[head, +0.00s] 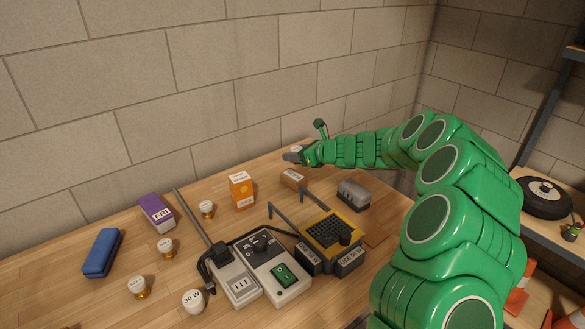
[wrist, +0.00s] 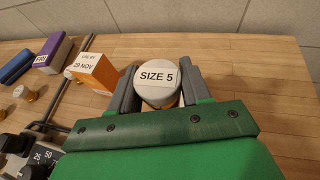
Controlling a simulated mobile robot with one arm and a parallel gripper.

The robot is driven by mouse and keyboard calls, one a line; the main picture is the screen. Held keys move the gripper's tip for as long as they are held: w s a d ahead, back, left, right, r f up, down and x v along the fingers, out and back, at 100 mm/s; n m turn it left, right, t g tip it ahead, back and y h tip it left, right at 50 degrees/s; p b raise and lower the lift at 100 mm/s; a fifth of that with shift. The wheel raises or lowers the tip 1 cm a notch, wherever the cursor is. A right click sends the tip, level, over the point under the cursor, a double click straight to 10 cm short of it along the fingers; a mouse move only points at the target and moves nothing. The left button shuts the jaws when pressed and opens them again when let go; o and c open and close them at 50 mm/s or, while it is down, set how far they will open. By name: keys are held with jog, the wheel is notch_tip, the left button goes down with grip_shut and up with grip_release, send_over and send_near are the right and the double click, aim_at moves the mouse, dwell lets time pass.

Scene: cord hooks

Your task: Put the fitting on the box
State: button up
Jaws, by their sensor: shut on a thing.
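My gripper (wrist: 157,88) is shut on a fitting (wrist: 156,86) with a round white top labelled "SIZE 5". A little of its brass-coloured lower part shows between the grey fingers. In the head view my gripper (head: 292,156) is over the back of the bench near the wall, with the fitting mostly hidden. An orange box (head: 241,190) stands upright to its left; it also shows in the wrist view (wrist: 95,70), labelled "29 NOV". A purple box (head: 156,211) labelled "FRI" is further left.
Other white-topped brass fittings (head: 207,209) stand on the left half of the bench. A blue case (head: 102,253) lies far left. A grey device with switches (head: 273,268) and a yellow-and-black unit (head: 332,232) with upright rods fill the front middle. A grey block (head: 353,194) sits right.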

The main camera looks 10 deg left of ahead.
send_over(293, 175)
jog(key=shift+w+a+f, duration=0.1)
jog(key=shift+f, duration=1.5)
jog(key=shift+w+f, duration=0.1)
jog(key=shift+f, duration=2.9)
jog(key=shift+f, duration=0.15)
jog(key=o, duration=1.1)
jog(key=shift+r, duration=0.2)
jog(key=v, duration=1.2)
